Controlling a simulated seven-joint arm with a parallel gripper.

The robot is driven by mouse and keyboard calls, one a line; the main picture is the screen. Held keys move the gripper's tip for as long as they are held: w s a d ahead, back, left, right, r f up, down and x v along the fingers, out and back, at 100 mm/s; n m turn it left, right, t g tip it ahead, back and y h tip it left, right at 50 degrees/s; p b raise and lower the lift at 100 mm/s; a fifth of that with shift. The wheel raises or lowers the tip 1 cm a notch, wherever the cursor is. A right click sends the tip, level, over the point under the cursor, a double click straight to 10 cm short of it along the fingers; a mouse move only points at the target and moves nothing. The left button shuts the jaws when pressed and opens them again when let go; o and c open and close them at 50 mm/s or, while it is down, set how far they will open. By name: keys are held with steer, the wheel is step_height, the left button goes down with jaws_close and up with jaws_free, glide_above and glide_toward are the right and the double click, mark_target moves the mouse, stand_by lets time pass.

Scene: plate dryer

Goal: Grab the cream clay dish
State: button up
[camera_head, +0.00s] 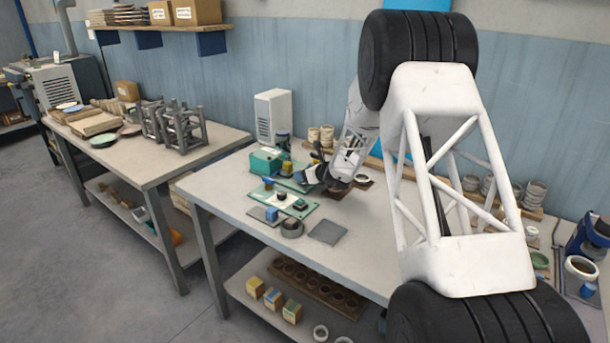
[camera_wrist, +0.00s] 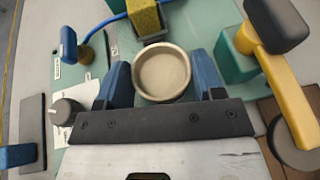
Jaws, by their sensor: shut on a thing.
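The cream clay dish (camera_wrist: 162,72) is a round, shallow bowl with a pale rim, seen from above in the wrist view. My gripper (camera_wrist: 163,80) has one blue finger at the left of the dish and one at the right. It is shut on the dish's sides. In the head view my gripper (camera_head: 312,175) is low over the back part of the workbench, and I cannot make out the dish there. Whether the dish still touches the surface under it is unclear.
A yellow sponge-like block (camera_wrist: 145,18) stands just behind the dish. A yellow-handled tool (camera_wrist: 285,85) and a teal block (camera_wrist: 238,60) are close on the right. A grey knob (camera_wrist: 65,110) is on the left. The workbench (camera_head: 350,270) has bare room at its front.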

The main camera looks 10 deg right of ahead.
steer(key=shift+r, duration=1.6)
steer(key=shift+s+r, duration=0.15)
steer(key=shift+s, duration=0.2)
steer(key=s+r, duration=0.1)
steer(key=s, duration=1.4)
steer(key=shift+s+r, duration=0.15)
steer(key=shift+s+d, duration=0.1)
steer(key=shift+s, duration=0.05)
